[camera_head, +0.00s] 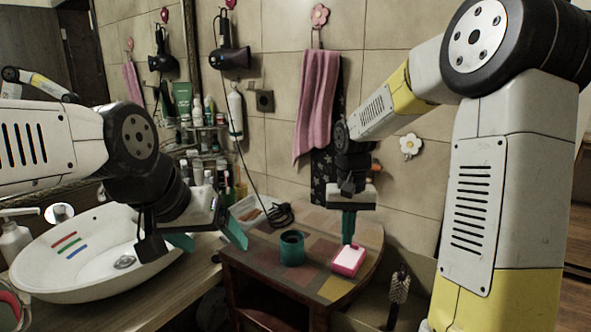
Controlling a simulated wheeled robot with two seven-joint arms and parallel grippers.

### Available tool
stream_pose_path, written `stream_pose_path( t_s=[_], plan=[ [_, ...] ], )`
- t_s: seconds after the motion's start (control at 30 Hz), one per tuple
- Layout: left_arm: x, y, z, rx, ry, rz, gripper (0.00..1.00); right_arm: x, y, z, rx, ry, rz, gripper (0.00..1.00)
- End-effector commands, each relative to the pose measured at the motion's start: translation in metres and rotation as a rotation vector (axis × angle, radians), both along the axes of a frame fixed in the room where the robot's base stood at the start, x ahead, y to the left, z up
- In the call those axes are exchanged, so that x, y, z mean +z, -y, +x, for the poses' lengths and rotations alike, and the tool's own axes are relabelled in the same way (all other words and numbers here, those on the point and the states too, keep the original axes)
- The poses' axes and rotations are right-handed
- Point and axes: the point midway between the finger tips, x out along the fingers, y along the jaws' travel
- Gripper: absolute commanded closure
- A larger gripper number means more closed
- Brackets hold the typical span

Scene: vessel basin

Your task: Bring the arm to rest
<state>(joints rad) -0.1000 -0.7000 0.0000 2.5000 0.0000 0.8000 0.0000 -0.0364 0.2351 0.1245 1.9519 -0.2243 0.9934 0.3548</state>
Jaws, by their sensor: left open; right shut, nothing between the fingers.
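My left gripper (214,243) is above the right rim of the white basin (40,282), near the wooden table. Its teal fingers are spread apart with nothing seen between them. My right gripper (348,240) points down over the patchwork-topped table (262,254), with its teal fingers closed together. Its fingertips are right at or just above a pink and white box (347,262); I cannot tell whether they touch it. The box sits on the table top, below the fingers.
A dark teal cup (292,249) stands on the table between my grippers. A pink towel (318,110) hangs on the tiled wall. Bottles crowd the shelf behind my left gripper. A brush (399,286) stands right of the table.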

Motion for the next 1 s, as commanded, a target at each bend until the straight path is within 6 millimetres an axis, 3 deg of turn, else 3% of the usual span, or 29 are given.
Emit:
stream_pose_path(
  t_s=[0.63, 0.77, 1.0],
  plan=[
    [0.0, 0.0, 0.0, 0.0, 0.0, 0.0, 0.2, 0.023, 0.001, -0.007, 0.005, 0.024, 0.007, 1.0],
    [0.0, 0.0, 0.0, 0.0, 0.0, 0.0, 0.2, 0.05, 0.007, -0.031, 0.02, 0.098, 0.027, 1.0],
    [0.0, 0.0, 0.0, 0.0, 0.0, 0.0, 0.2, 0.096, 0.015, -0.102, 0.066, 0.3, 0.089, 1.0]
  ],
)
